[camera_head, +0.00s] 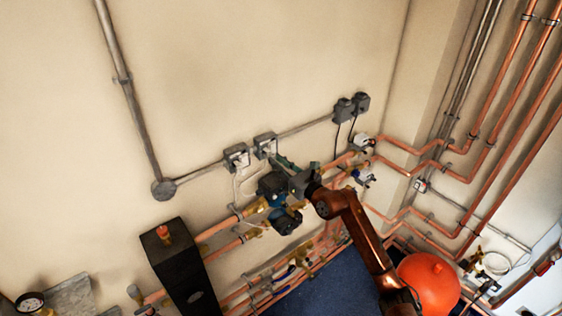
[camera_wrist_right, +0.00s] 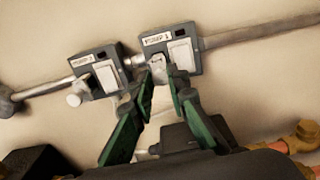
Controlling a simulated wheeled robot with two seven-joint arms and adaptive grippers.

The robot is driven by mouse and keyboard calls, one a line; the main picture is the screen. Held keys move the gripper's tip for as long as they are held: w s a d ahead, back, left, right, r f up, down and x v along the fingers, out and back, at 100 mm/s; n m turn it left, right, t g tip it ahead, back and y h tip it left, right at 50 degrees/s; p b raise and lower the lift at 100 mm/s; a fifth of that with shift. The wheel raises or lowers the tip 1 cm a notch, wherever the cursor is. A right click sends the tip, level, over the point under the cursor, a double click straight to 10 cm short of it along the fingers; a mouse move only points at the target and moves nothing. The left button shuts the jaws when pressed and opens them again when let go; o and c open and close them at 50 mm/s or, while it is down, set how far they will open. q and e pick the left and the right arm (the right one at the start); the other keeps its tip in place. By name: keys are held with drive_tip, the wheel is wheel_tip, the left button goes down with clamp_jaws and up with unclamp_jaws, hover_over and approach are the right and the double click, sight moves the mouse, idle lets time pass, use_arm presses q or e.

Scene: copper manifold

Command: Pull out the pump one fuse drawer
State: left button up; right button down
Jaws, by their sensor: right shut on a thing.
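The PUMP 1 unit (camera_wrist_right: 171,45) is a grey box with a white label, a dark square and a pale switch plate; in the head view it is the right one of a wall pair (camera_head: 265,143). A small pale fuse drawer (camera_wrist_right: 158,64) shows at its lower left. My right gripper (camera_wrist_right: 160,78), with green fingers, is shut on this drawer, its fingertips one on each side. The fingers partly hide the drawer, and how far it stands out cannot be told. In the head view the right gripper (camera_head: 279,159) reaches the unit from the lower right. My left gripper is not in view.
The similar PUMP 2 unit (camera_wrist_right: 96,72) sits just left on the same conduit. Blue-and-black pumps (camera_head: 273,188) and copper pipes (camera_head: 222,229) lie below my right gripper. A red tank (camera_head: 428,283) stands lower right. The wall above is bare.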

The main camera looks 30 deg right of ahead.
drive_tip(key=c, duration=2.2)
unclamp_jaws()
drive_tip(key=o, duration=0.3)
drive_tip(key=shift+s, duration=0.15)
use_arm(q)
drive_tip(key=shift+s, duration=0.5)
use_arm(e)
drive_tip(key=s, duration=0.4)
drive_tip(key=s+d, duration=0.1)
drive_tip(key=s, duration=0.2)
drive_tip(key=s+d, duration=0.1)
drive_tip(key=s, duration=0.3)
drive_tip(key=shift+s, duration=0.35)
